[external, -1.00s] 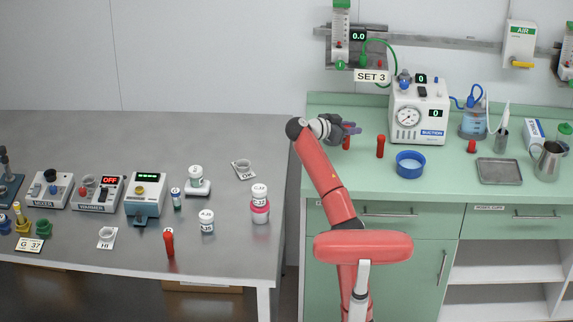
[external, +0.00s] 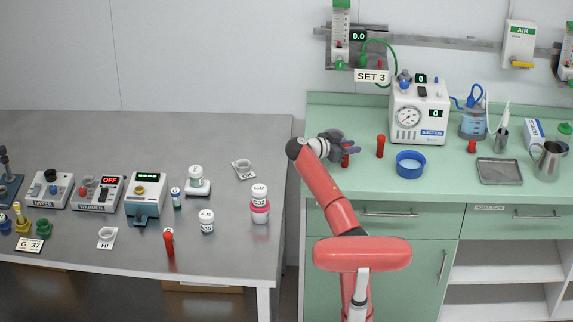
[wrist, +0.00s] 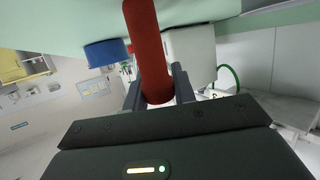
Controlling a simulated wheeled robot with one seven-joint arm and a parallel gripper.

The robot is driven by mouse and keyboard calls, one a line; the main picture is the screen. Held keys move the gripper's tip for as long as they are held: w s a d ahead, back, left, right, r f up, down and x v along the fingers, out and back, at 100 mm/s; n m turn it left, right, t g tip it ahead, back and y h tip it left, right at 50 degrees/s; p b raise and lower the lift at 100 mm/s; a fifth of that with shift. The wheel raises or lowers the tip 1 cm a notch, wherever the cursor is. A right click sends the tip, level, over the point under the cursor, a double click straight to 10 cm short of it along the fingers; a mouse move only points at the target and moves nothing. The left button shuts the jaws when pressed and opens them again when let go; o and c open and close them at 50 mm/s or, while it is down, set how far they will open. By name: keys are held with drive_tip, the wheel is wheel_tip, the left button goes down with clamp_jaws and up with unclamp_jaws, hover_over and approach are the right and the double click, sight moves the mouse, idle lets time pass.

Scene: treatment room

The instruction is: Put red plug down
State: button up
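The red plug (external: 345,161) shows partly below my gripper (external: 352,148) in the external view, low over the left part of the green counter (external: 330,108). In the wrist view the red plug (wrist: 146,42) is a long red cylinder between the two dark fingers of my gripper (wrist: 156,88), which are shut on it. Its upper part is hidden by the gripper in the external view. I cannot tell whether its lower end touches the counter.
A second red upright piece (external: 380,147) stands just right of my gripper. A blue bowl (external: 410,165) and the suction unit (external: 418,108) are further right. A smaller red piece (external: 472,146) and a metal tray (external: 500,172) lie beyond. The grey table (external: 230,135) is to the left.

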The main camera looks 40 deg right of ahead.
drive_tip(key=o, duration=0.4)
drive_tip(key=shift+c, duration=0.2)
drive_tip(key=shift+r, duration=0.1)
drive_tip(key=shift+a+r, duration=0.1)
drive_tip(key=shift+r, duration=0.1)
drive_tip(key=p+v, duration=0.2)
drive_tip(key=v, duration=0.9)
drive_tip(key=shift+w+a, duration=0.15)
drive_tip(key=shift+a, duration=0.25)
